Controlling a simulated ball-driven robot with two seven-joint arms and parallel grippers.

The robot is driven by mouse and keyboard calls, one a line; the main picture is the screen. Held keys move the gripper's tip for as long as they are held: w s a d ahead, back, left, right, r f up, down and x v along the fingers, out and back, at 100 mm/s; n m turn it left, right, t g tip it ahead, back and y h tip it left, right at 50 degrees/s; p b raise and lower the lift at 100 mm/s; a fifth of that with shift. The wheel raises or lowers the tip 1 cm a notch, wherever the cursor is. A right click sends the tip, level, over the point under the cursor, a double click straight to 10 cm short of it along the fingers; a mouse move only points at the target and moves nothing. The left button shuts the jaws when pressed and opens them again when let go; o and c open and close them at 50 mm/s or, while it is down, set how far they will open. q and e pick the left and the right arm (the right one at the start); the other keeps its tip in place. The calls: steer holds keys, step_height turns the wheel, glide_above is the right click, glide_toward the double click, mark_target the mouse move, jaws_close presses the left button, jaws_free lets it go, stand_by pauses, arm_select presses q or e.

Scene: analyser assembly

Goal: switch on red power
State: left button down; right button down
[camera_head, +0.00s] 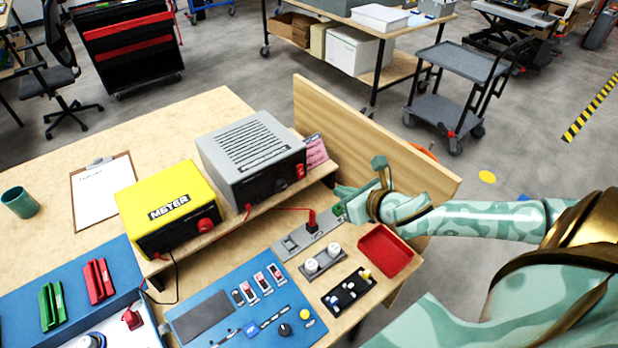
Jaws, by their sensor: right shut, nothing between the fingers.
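A grey vented box (250,150) stands on the wooden shelf. A small red switch (300,171) is on the right end of its dark front; whether it is on or off is too small to tell. My right gripper (341,203) reaches in from the right, to the right of and lower in the picture than this switch, apart from it. It is shut and empty. A red plug (311,222) with a red cable stands on a grey plate (293,242) just left of the gripper. My left gripper is out of view.
A yellow meter box (165,205) stands left of the grey box. A pink card (315,150) leans by the box's right side. A wooden side panel (350,120) rises behind my gripper. A blue control panel (220,285), a black button block (345,297) and a red tray (385,250) lie in front.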

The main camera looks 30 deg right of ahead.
mark_target(302, 174)
steer(key=shift+w+f, duration=0.1)
steer(key=shift+w, duration=0.05)
steer(key=b+x, duration=0.1)
steer(key=x, duration=0.3)
steer(key=b+x, duration=0.1)
steer(key=x, duration=0.3)
steer(key=b+x, duration=0.1)
steer(key=x, duration=0.3)
steer(key=shift+w+a+b, duration=0.15)
steer(key=shift+w+b, duration=0.2)
steer(key=shift+w, duration=0.6)
steer(key=shift+w+t+b, duration=0.2)
steer(key=shift+t+b, duration=0.3)
steer(key=shift+b, duration=0.2)
steer(key=shift+r+p, duration=0.85)
steer(key=shift+r, duration=0.1)
steer(key=shift+w+f, duration=0.1)
